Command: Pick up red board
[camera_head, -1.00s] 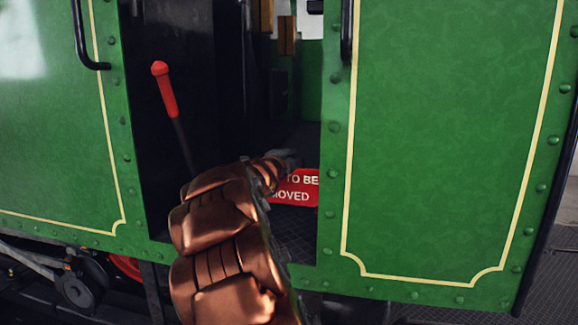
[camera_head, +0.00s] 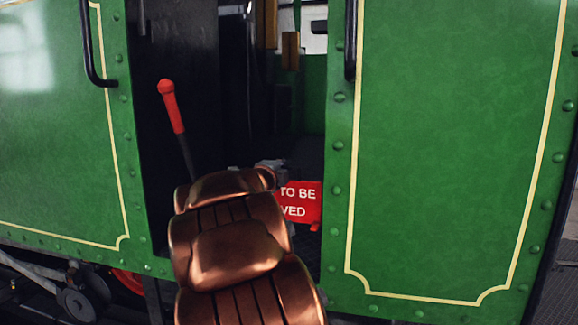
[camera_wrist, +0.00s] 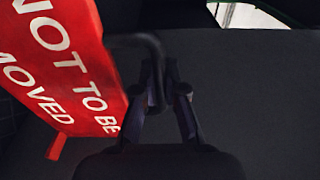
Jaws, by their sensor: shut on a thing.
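The red board (camera_head: 306,205) with white lettering shows inside the green cab's doorway, partly hidden by my copper-coloured arm. In the wrist view the board (camera_wrist: 75,85) is at the left, seen at a slant, reading "NOT TO BE MOVED", with a small red foot at its lower edge. A dark curved handle (camera_wrist: 143,40) runs from the board's top side to my gripper (camera_wrist: 166,90). My gripper is shut on this handle. In the head view my gripper (camera_head: 272,170) is at the board's upper left, mostly hidden by the arm.
A black lever with a red grip (camera_head: 168,100) stands left of my arm in the doorway. Green riveted panels (camera_head: 450,150) flank the opening on both sides, with black handrails (camera_head: 90,50). Dark floor lies around the board.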

